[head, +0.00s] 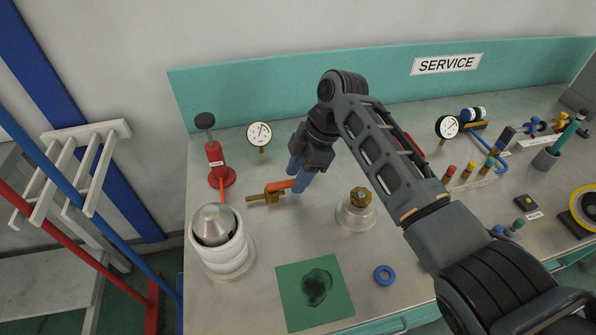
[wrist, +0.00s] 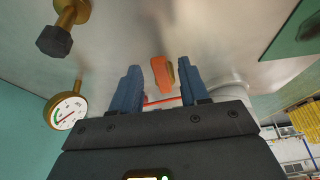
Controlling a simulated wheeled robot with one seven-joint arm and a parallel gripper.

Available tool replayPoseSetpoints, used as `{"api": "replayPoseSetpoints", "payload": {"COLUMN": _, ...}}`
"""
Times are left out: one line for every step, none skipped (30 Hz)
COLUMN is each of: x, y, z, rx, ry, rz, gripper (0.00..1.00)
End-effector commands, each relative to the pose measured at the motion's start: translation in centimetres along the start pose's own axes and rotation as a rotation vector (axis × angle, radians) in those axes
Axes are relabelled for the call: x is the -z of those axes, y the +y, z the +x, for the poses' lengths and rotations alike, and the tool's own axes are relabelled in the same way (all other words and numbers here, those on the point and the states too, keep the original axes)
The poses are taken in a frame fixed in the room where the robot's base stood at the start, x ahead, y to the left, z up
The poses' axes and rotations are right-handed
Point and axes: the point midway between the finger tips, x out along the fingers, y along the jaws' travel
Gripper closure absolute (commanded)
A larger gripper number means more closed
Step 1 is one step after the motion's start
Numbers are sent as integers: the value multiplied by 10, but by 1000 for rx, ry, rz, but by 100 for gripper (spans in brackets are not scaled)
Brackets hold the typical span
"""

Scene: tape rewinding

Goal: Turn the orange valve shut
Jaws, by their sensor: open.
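The orange valve handle (head: 279,186) sits on a small brass valve body (head: 262,197) on the steel bench, left of centre in the head view. It lies roughly sideways there, with its right end by my fingers. My gripper (head: 297,177) is low over the bench, its blue fingers pointing down beside the handle. In the wrist view the handle (wrist: 159,74) shows between the open fingers (wrist: 158,66), closer to the right finger. I cannot tell whether either finger touches it. The brass body is mostly hidden in the wrist view.
A red cylinder (head: 217,168) and a white gauge (head: 259,135) stand behind the valve. A white roll with a metal cone (head: 238,255) stands in front-left. A brass knob on a round base (head: 357,213) is at the right. A stained green mat (head: 290,318) lies in front.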

Motion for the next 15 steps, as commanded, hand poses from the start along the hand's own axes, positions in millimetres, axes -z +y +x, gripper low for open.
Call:
{"api": "replayPoseSetpoints", "payload": {"x": 0, "y": 0, "z": 0, "rx": 0, "ry": 0, "rz": 0, "gripper": 55}}
{"api": "replayPoseSetpoints", "payload": {"x": 0, "y": 0, "z": 0, "rx": 0, "ry": 0, "rz": 0, "gripper": 55}}
{"api": "replayPoseSetpoints", "payload": {"x": 0, "y": 0, "z": 0, "rx": 0, "ry": 0, "rz": 0, "gripper": 55}}
{"api": "replayPoseSetpoints", "payload": {"x": 0, "y": 0, "z": 0, "rx": 0, "ry": 0, "rz": 0, "gripper": 55}}
{"api": "replayPoseSetpoints", "payload": {"x": 0, "y": 0, "z": 0, "rx": 0, "ry": 0, "rz": 0, "gripper": 55}}
{"api": "replayPoseSetpoints", "payload": {"x": 0, "y": 0, "z": 0, "rx": 0, "ry": 0, "rz": 0, "gripper": 57}}
{"api": "replayPoseSetpoints", "payload": {"x": 0, "y": 0, "z": 0, "rx": 0, "ry": 0, "rz": 0, "gripper": 60}}
{"api": "replayPoseSetpoints", "payload": {"x": 0, "y": 0, "z": 0, "rx": 0, "ry": 0, "rz": 0, "gripper": 63}}
{"api": "replayPoseSetpoints", "payload": {"x": 0, "y": 0, "z": 0, "rx": 0, "ry": 0, "rz": 0, "gripper": 67}}
{"api": "replayPoseSetpoints", "payload": {"x": 0, "y": 0, "z": 0, "rx": 0, "ry": 0, "rz": 0, "gripper": 70}}
{"api": "replayPoseSetpoints", "payload": {"x": 0, "y": 0, "z": 0, "rx": 0, "ry": 0, "rz": 0, "gripper": 73}}
{"api": "replayPoseSetpoints", "payload": {"x": 0, "y": 0, "z": 0, "rx": 0, "ry": 0, "rz": 0, "gripper": 76}}
{"api": "replayPoseSetpoints", "payload": {"x": 0, "y": 0, "z": 0, "rx": 0, "ry": 0, "rz": 0, "gripper": 79}}
{"api": "replayPoseSetpoints", "payload": {"x": 0, "y": 0, "z": 0, "rx": 0, "ry": 0, "rz": 0, "gripper": 82}}
{"api": "replayPoseSetpoints", "payload": {"x": 0, "y": 0, "z": 0, "rx": 0, "ry": 0, "rz": 0, "gripper": 86}}
